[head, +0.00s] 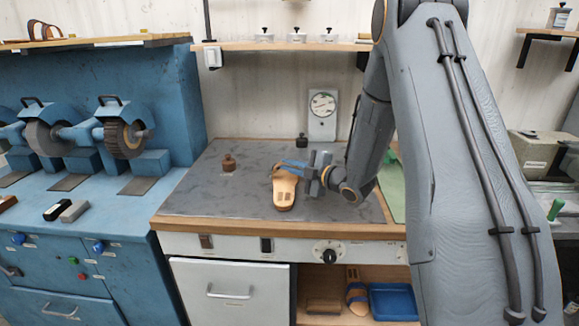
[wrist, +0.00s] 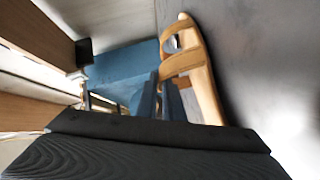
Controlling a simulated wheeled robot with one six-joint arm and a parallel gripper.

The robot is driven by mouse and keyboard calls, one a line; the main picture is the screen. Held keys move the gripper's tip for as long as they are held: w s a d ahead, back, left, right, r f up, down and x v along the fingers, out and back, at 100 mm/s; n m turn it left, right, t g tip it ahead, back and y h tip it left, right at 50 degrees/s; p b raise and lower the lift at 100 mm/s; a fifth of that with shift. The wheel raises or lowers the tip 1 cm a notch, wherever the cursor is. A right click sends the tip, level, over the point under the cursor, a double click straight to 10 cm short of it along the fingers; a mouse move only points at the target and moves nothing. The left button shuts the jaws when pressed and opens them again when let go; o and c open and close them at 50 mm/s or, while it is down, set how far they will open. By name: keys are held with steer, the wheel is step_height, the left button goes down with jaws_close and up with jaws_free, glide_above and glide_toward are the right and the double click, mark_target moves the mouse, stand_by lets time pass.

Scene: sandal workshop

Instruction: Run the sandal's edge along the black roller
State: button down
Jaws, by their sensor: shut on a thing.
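The sandal (head: 285,190) has a tan sole and shows blue at its strap end in the head view. It appears over the grey worktop, sole end toward the front; I cannot tell whether it touches the top. My gripper (head: 312,175) is at its right side, shut on it. In the wrist view the sandal (wrist: 203,85) with tan straps stands beside my fingers (wrist: 166,98); the grip point is partly hidden. A dark-rimmed brown wheel (head: 125,137) and a grey wheel (head: 46,136) sit on the blue machine at left; I cannot tell which is the black roller.
Dark and grey blocks (head: 73,211) lie on the machine's front ledge. Another sandal (head: 357,293) and a blue tray (head: 393,302) are on the shelf below.

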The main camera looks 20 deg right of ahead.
steer(key=shift+w+d+f+b, duration=0.1)
steer(key=shift+w+d+b, duration=0.25)
steer(key=shift+d, duration=0.3)
steer(key=shift+w+d+m, duration=0.2)
steer(key=shift+d+m, duration=0.05)
steer(key=shift+m, duration=0.05)
steer(key=shift+a, duration=0.2)
stand_by(1.0)
steer(key=shift+w+d+b, duration=0.3)
steer(key=shift+w+d, duration=0.05)
stand_by(0.4)
steer(key=shift+w+d, duration=0.3)
steer(key=shift+d, duration=0.05)
steer(key=shift+w+d+f, duration=0.15)
steer(key=shift+d, duration=0.15)
stand_by(0.4)
steer(key=shift+a, duration=0.15)
steer(key=shift+m+t+h+b, duration=0.35)
steer(key=shift+m+t+h, duration=0.2)
steer(key=shift+h, duration=0.25)
